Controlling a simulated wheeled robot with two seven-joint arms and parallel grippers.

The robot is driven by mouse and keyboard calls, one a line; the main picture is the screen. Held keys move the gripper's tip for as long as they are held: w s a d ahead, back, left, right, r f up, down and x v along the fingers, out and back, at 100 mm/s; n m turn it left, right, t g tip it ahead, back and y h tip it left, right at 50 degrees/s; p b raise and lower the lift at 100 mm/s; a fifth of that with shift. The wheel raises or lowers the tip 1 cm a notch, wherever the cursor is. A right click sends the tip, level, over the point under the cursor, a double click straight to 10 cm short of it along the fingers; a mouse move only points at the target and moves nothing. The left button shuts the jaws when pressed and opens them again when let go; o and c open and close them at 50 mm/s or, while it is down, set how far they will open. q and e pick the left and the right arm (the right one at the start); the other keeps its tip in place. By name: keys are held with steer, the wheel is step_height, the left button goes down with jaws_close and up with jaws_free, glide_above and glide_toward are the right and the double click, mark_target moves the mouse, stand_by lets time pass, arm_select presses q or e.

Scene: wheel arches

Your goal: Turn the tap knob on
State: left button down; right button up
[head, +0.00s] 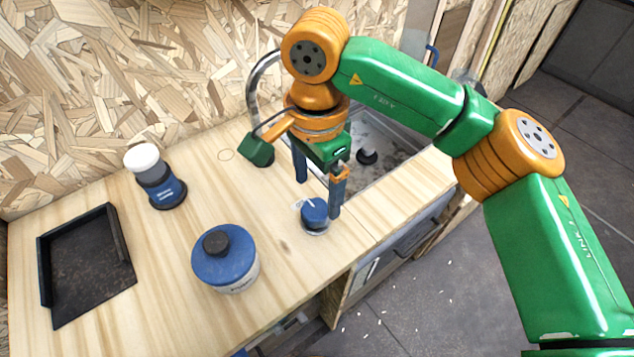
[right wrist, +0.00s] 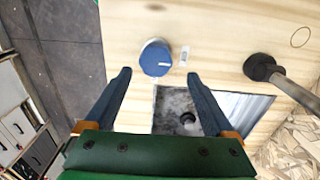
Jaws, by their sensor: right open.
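The tap knob (head: 314,212) is a round blue knob on a pale base, set in the wooden worktop in front of the sink. The knob (right wrist: 156,58) also shows in the right wrist view, with a white mark on its top and a small label beside it. My right gripper (head: 318,197) is open and points down over the worktop by the knob. In the right wrist view its fingertips (right wrist: 158,75) are spread, with the knob just ahead of the gap; contact is not visible. The curved metal tap (head: 257,85) stands behind, partly hidden by my arm. My left gripper is out of view.
The sink (head: 408,140) is sunk into the worktop behind my right gripper. A blue-lidded jar (head: 225,265), a dark blue canister with a white top (head: 152,175) and a black tray (head: 85,270) stand to the left. Bare worktop (head: 265,205) lies between.

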mark_target(316, 208)
steer(key=f, duration=0.1)
steer(key=s+f, duration=0.1)
steer(key=f, duration=0.1)
steer(key=shift+s+a+f, duration=0.1)
steer(key=shift+s+f, duration=0.05)
steer(key=shift+s, duration=0.25)
steer(key=shift+w+f, duration=0.25)
steer(key=shift+w, duration=0.05)
steer(key=shift+w+f, duration=0.1)
steer(key=shift+w, duration=0.1)
steer(key=shift+c, duration=0.2)
steer(key=shift+s, duration=0.15)
steer(key=c, duration=1.3)
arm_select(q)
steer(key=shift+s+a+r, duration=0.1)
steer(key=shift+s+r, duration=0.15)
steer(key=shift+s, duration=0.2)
arm_select(e)
steer(key=shift+c, duration=0.2)
